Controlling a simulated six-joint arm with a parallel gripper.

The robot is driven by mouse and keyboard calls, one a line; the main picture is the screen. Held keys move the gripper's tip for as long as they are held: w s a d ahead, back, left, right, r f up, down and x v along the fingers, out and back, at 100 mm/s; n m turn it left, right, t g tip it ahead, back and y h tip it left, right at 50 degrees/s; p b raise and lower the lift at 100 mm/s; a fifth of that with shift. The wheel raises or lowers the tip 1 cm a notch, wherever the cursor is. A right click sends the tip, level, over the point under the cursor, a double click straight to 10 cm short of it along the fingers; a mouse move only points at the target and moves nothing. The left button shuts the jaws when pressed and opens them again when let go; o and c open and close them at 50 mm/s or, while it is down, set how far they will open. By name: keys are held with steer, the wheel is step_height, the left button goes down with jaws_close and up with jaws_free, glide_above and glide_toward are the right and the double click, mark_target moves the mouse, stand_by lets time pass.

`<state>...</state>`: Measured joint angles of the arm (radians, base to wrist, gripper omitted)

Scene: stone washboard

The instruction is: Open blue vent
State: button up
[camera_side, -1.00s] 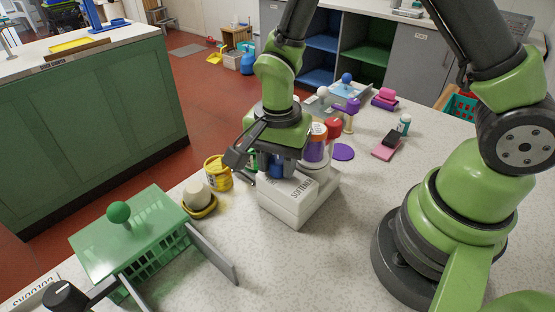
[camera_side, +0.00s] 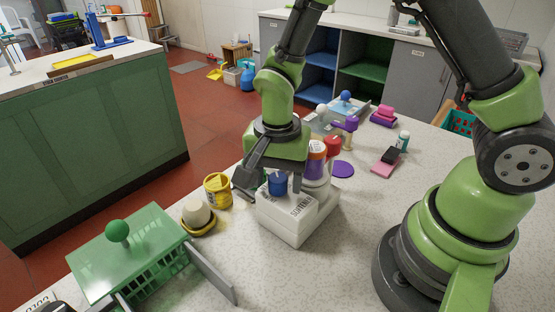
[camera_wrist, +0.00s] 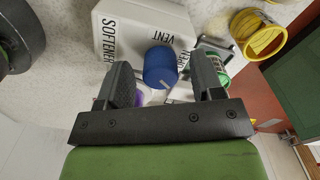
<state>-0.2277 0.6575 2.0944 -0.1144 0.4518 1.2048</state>
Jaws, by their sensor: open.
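The blue vent is a round blue knob (camera_side: 278,184) on top of a white box (camera_side: 290,226) lettered SOFTENER. In the wrist view the knob (camera_wrist: 161,67) sits beside the word VENT on the box (camera_wrist: 118,22). My gripper (camera_side: 270,178) is over the box, with its dark fingers pointing down. In the wrist view my gripper (camera_wrist: 163,85) has its fingers wide apart and the knob shows between and just beyond the tips, with space on both sides. I see no contact. I cannot tell whether the vent is open or shut.
A yellow tub (camera_side: 217,190), a cream block on a yellow dish (camera_side: 197,217) and a green basket (camera_side: 135,255) are to the left.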

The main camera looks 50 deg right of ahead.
mark_target(278, 177)
step_height(278, 177, up, 9)
steer(key=shift+r, duration=0.15)
stand_by(0.4)
step_height(278, 177, down, 9)
steer(key=n, duration=0.5)
steer(key=shift+d, duration=0.1)
steer(key=c, duration=0.9)
